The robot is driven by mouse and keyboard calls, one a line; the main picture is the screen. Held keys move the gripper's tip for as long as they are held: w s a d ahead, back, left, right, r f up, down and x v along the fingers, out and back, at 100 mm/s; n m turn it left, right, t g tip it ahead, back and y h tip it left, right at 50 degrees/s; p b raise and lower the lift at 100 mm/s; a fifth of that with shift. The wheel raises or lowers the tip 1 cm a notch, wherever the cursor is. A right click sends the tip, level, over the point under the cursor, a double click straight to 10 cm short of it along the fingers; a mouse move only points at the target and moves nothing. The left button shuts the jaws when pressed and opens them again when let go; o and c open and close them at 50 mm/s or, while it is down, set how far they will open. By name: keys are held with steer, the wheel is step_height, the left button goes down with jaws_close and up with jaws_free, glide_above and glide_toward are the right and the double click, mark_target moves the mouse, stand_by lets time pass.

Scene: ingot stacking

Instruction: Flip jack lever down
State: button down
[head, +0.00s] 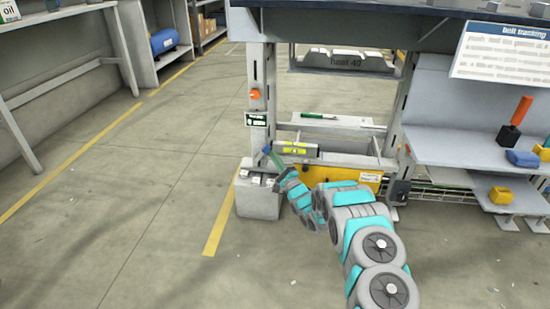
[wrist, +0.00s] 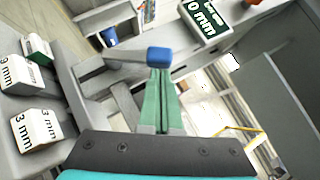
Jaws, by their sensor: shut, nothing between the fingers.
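My gripper (wrist: 160,78) points away from the wrist camera, its two green fingers closed together. A blue knob (wrist: 158,57) on a grey bar, which looks like the jack lever (wrist: 125,54), is right at the fingertips. The knob covers the tips, so I cannot tell whether they touch it. The bar runs roughly level to the left. In the head view my gripper (head: 276,160) is at the left side of the stand, beside the grey block, and the blue knob (head: 266,149) shows small at its tip.
A grey block (head: 257,204) left of the stand carries white pieces marked in mm (wrist: 38,128). A dark sign (head: 258,119) and orange button (head: 255,94) are on the post above. Floor left is clear.

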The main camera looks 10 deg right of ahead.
mark_target(266, 146)
steer(key=shift+a+r+n+g, duration=0.1)
steer(key=shift+r+n+g, duration=0.2)
steer(key=shift+n, duration=0.1)
steer(key=shift+p, duration=0.35)
steer(key=n+p, duration=0.1)
steer(key=a+r+n+g+p, duration=0.1)
steer(key=r+n+g+p, duration=0.1)
steer(key=shift+w+a+r, duration=0.15)
steer(key=shift+w+r, duration=0.05)
steer(key=shift+w, duration=0.05)
steer(key=n+g+p, duration=0.1)
steer(key=a+r+n+g+p, duration=0.1)
steer(key=p, duration=0.1)
steer(key=shift+w+a+r, duration=0.25)
steer(key=shift+w+a+n+g+h+p, duration=0.25)
steer(key=shift+a+n+g+h+p, duration=0.5)
steer(key=shift+p, duration=0.55)
steer(key=shift+w+a+n+g+h+p, duration=0.3)
steer(key=shift+a+n+g+h+p, duration=0.45)
steer(key=shift+p, duration=0.55)
steer(key=shift+w+a+n+g+h+p, duration=0.25)
steer(key=shift+a+n+g+h+p, duration=0.4)
steer(key=shift+a+p, duration=0.5)
steer(key=shift+d, duration=0.15)
